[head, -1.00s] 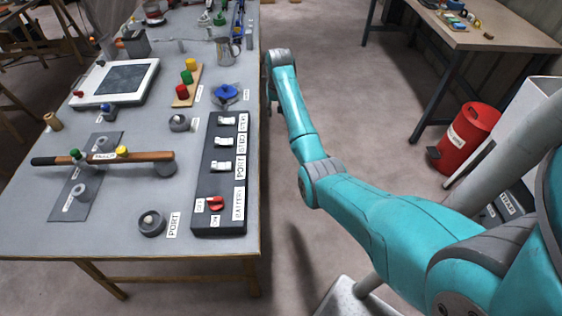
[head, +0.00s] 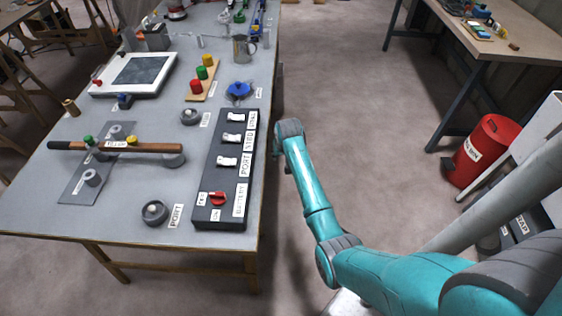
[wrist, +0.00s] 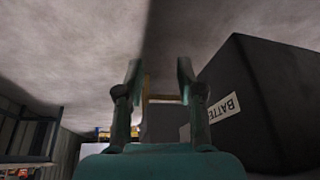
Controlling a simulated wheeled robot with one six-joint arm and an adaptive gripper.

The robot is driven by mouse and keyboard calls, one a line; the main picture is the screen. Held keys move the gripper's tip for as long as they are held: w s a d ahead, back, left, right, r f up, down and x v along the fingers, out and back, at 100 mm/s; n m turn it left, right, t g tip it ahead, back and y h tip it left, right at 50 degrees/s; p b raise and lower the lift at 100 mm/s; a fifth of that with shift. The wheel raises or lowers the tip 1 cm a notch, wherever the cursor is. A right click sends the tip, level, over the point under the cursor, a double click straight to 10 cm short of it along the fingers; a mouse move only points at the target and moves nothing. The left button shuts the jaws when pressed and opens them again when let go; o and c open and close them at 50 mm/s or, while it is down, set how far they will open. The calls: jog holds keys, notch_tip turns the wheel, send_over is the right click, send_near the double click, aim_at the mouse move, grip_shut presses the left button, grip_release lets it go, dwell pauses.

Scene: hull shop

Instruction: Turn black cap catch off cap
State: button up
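I cannot make out which part is the black cap catch. A dark round fitting with a grey centre (head: 155,213) sits at the front of the workbench (head: 120,225), beside a PORT label. My gripper is hidden in the head view, where my arm bends down beside the bench's right edge. In the wrist view my gripper (wrist: 157,77) has its two fingers apart, with nothing held between them. A black box with a BATTE label (wrist: 222,108) stands to its right.
A black switch panel (head: 208,180) with white switches and a red knob lies along the bench's right edge. A wooden-handled bar (head: 70,146) crosses a dark plate. Bare floor (head: 345,100) lies right of the bench, with a red bin (head: 482,150) beyond.

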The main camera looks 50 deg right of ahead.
jog(key=shift+s+a+f, duration=0.5)
jog(key=shift+a+f, duration=0.25)
jog(key=shift+a, duration=0.1)
